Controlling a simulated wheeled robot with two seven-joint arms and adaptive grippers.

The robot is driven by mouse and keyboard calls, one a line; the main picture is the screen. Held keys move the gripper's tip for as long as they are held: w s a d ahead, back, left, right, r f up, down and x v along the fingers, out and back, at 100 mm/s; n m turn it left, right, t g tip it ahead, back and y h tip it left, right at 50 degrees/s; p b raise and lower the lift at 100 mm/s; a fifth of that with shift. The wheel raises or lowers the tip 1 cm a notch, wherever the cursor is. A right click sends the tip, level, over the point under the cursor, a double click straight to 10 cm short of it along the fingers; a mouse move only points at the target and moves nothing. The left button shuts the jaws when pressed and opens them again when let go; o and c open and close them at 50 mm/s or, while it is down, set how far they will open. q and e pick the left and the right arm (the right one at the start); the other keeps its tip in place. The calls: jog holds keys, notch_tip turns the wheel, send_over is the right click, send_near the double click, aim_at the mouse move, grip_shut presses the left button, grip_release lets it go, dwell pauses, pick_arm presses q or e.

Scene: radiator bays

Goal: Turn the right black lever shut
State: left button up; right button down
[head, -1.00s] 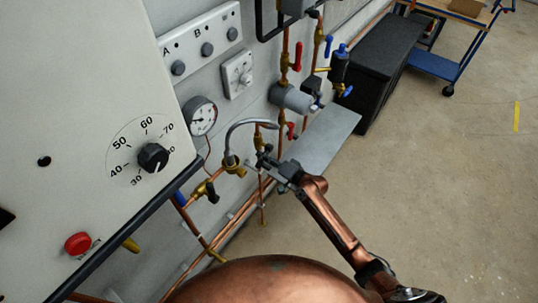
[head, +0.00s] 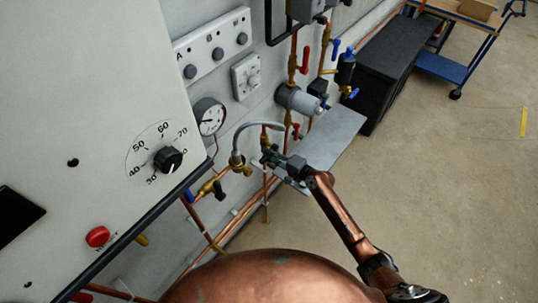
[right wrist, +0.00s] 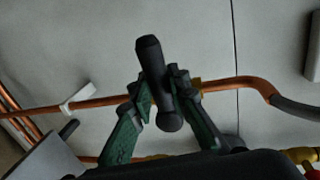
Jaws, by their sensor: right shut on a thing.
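The right black lever (right wrist: 150,60) stands between the fingers of my right gripper (right wrist: 163,95) in the right wrist view, its rounded end sticking out past the fingertips. The green fingers press on it from both sides. In the head view my right gripper (head: 268,156) is at the brass fittings below the grey curved hose, and it hides most of this lever. Another black lever (head: 218,190) sits on a brass valve to the left, apart from the gripper. My left gripper is not in view.
A grey curved hose (head: 258,126) and a pressure gauge (head: 209,117) are close to the gripper. Copper pipes run along the wall. A white panel with a dial (head: 168,160) fills the left. The floor at right is open.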

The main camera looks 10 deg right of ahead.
jog(key=c, duration=1.8)
grip_release()
jog(key=v, duration=1.2)
jog(key=shift+r, duration=0.1)
